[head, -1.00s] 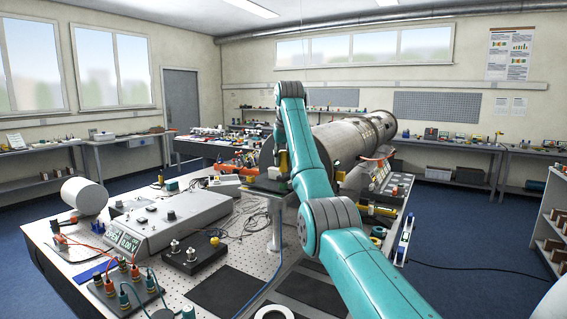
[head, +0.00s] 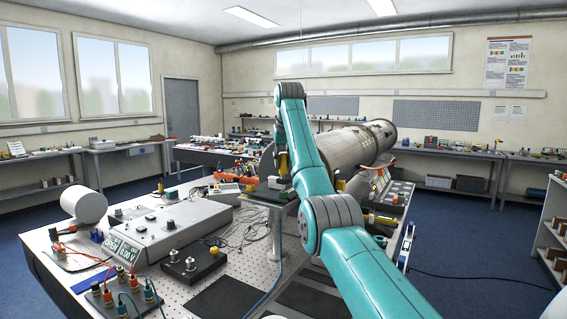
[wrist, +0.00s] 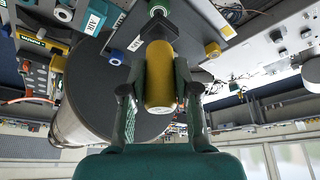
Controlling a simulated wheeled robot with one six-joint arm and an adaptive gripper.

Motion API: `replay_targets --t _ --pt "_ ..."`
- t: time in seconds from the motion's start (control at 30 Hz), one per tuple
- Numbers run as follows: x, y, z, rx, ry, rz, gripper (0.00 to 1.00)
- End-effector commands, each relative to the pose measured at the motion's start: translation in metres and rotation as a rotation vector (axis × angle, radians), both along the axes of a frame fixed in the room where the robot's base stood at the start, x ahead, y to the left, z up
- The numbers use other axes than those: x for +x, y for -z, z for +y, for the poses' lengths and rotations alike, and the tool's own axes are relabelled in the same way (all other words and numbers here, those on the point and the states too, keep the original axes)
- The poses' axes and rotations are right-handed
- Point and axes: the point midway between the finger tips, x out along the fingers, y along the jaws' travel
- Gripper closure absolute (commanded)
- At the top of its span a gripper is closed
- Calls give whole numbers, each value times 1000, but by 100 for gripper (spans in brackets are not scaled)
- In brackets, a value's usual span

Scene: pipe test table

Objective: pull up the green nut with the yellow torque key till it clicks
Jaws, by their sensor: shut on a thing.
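In the wrist view the yellow torque key (wrist: 160,78) is held between the two dark fingers of my gripper (wrist: 160,92). In the head view a bit of the yellow key (head: 283,162) shows beside the end of my teal arm, and the nut cannot be made out there.
A large grey pipe (head: 345,143) lies behind the plate. A meter box (head: 165,228) and a black terminal block (head: 194,260) stand left on the perforated table.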

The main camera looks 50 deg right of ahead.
Motion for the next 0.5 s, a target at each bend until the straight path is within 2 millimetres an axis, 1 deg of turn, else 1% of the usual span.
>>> replay_targets --t 0.17,0.5 --pt "0 -5 0 -1 0 -1 100" --pt "0 -27 0 -1 0 -1 100"
